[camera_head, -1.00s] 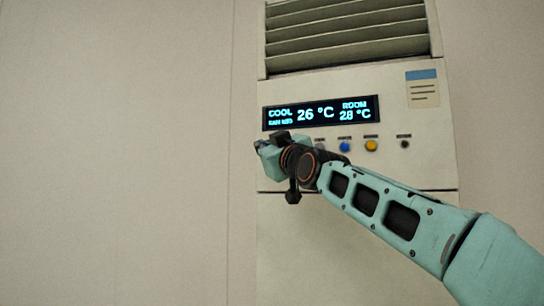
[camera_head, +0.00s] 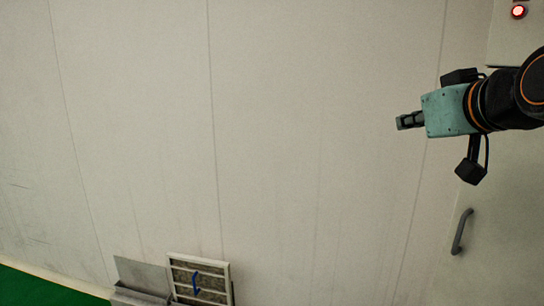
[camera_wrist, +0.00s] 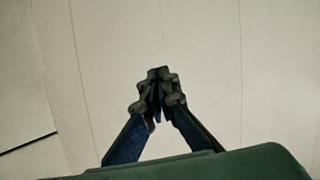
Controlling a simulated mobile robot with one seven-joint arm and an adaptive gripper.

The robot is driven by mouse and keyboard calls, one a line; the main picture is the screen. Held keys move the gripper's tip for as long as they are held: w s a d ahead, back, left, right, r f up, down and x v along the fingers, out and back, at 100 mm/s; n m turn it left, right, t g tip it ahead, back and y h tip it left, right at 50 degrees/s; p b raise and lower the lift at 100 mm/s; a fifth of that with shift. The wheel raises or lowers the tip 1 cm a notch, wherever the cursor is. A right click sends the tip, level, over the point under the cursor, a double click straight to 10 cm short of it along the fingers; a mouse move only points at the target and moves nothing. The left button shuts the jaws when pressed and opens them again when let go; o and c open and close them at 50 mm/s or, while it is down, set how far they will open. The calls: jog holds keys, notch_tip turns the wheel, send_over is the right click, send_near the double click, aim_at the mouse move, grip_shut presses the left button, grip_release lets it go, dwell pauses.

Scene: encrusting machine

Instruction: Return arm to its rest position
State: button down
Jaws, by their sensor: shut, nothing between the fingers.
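My gripper (camera_head: 402,122) is at the right of the head view, pointing left in front of the pale wall panels. In the wrist view its two fingers (camera_wrist: 158,92) meet at the tips, shut with nothing between them. Only the end of my arm shows, entering from the right edge. Nothing touches the gripper.
A pale cabinet with a grey handle (camera_head: 461,231) and a red lit button (camera_head: 518,12) stands at the right, behind my arm. A framed filter panel (camera_head: 200,279) with a blue mark and a grey metal box (camera_head: 142,277) are low on the wall. The wall's middle is clear.

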jog(key=s+a+f+m+g+p, duration=0.1)
jog(key=s+a+f+g, duration=0.3)
jog(key=s+f, duration=0.5)
jog(key=s+a+f+m+g+p, duration=0.1)
jog(key=s+a+f+g, duration=0.3)
jog(key=f, duration=1.4)
jog(key=s+a, duration=0.3)
jog(key=s, duration=0.2)
jog(key=shift+s+a+g+h, duration=0.2)
jog(key=shift+a+g+h, duration=0.1)
jog(key=shift+g, duration=0.1)
